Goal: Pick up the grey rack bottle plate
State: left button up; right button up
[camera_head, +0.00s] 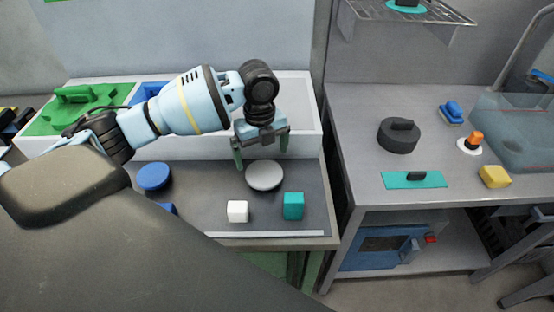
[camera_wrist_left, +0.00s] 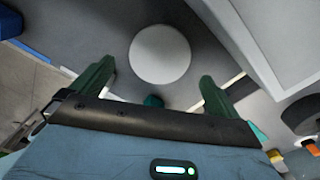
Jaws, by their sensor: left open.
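The grey plate (camera_head: 265,175) is a light grey round disc lying flat on the dark worktop, and it also shows whole in the left wrist view (camera_wrist_left: 160,53). My left gripper (camera_head: 261,153) is open and empty, with its green fingers pointing down just behind and above the plate. In the left wrist view my left gripper (camera_wrist_left: 156,72) has its fingers apart, one on each side of the disc's near edge. The fingers appear clear of the plate. My right gripper is not in view.
A white cube (camera_head: 237,211) and a teal block (camera_head: 293,205) stand in front of the plate. A blue round piece (camera_head: 154,177) lies to its left. A white raised ledge (camera_head: 305,121) runs behind. A separate grey counter (camera_head: 352,140) stands at the right.

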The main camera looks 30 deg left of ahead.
aim_at(264, 173)
pick_arm(q)
jog(key=shift+s+f, duration=0.1)
jog(key=shift+s, duration=0.1)
jog(key=shift+s+f, duration=0.1)
jog(key=shift+f, duration=1.15)
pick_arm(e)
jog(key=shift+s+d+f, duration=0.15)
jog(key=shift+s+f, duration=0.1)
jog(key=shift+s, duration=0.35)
pick_arm(q)
jog(key=f, duration=0.5)
jog(key=shift+d, duration=0.3)
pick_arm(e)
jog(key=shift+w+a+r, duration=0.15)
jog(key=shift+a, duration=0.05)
